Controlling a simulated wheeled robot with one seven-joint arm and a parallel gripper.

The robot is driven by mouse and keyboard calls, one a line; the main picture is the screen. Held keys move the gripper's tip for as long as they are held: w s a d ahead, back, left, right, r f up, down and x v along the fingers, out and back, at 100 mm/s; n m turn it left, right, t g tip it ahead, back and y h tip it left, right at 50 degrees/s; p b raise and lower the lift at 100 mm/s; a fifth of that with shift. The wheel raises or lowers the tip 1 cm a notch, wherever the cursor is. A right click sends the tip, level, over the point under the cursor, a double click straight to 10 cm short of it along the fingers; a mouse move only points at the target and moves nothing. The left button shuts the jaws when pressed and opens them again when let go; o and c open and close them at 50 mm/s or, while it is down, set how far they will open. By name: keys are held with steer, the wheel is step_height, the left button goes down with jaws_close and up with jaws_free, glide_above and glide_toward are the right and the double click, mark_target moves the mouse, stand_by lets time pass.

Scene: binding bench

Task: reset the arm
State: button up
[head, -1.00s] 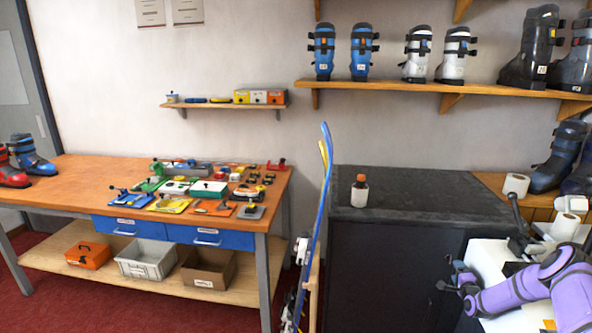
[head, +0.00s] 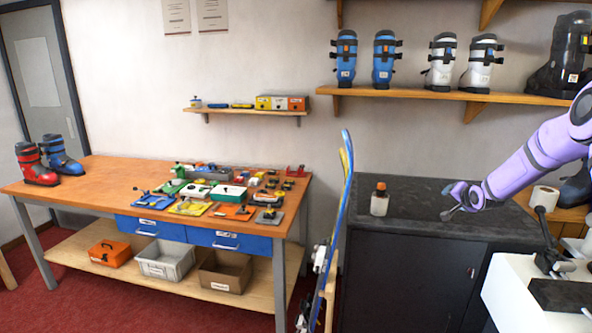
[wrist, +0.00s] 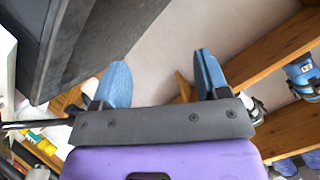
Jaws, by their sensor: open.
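My gripper (head: 452,201) is at the end of my purple arm, in front of and over the right part of the dark cabinet top in the head view. In the wrist view my gripper (wrist: 160,80) shows its two blue fingers spread apart with nothing between them. Beyond them are a pale wall, the dark cabinet and wooden shelving.
A bottle with an orange cap (head: 380,199) stands on the dark cabinet (head: 420,222), left of my gripper. A paper roll (head: 544,198) is at the right. Skis (head: 340,215) lean left of the cabinet. The wooden workbench (head: 100,197) holds many bindings and boots.

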steer(key=s+a+r+n+g, duration=0.1)
steer(key=s+a+r, duration=0.3)
steer(key=r, duration=0.3)
steer(key=s+a+r+n+g, duration=0.1)
steer(key=s+a+r+n, duration=0.1)
steer(key=s+a+r, duration=0.4)
steer(key=s+a+r+n+g+h, duration=0.1)
steer(key=s+a+r, duration=0.2)
steer(key=s+r, duration=0.3)
steer(key=s+a+r+n+g, duration=0.1)
steer(key=s+a+r, duration=0.35)
steer(key=s, duration=0.35)
steer(key=s+a+n+g, duration=0.1)
steer(key=s+a, duration=0.1)
steer(key=s, duration=0.9)
steer(key=s+a+n+g+y, duration=0.1)
steer(key=s+a, duration=0.2)
steer(key=s, duration=0.8)
steer(key=s+a+n+g, duration=0.1)
steer(key=s+a+n, duration=0.1)
steer(key=s, duration=0.9)
steer(key=shift+s+a+y, duration=0.25)
steer(key=shift+s+y, duration=0.05)
steer(key=shift+y, duration=0.1)
